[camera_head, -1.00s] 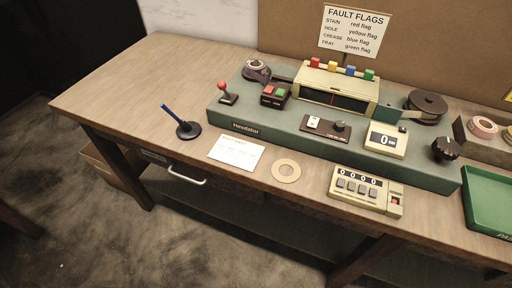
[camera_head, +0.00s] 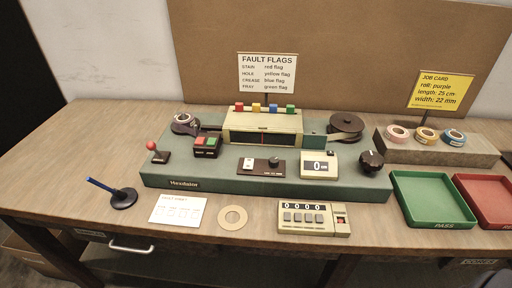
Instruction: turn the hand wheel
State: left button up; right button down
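The hand wheel seems to be the dark round knob (camera_head: 371,162) at the right end of the green winding machine (camera_head: 210,184). A dark reel (camera_head: 346,124) sits behind it, and a smaller roll (camera_head: 185,123) sits at the machine's left end. A cream length display (camera_head: 319,165) reading 0 stands left of the knob. Neither of my grippers shows in the head view. A small dark shape at the bottom right corner is too cut off to identify.
A green tray (camera_head: 432,199) and a red tray (camera_head: 487,200) stand right. Tape rolls (camera_head: 425,135) sit behind them on a block.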

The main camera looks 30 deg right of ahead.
aim_at(370, 161)
jog(key=z, duration=1.85)
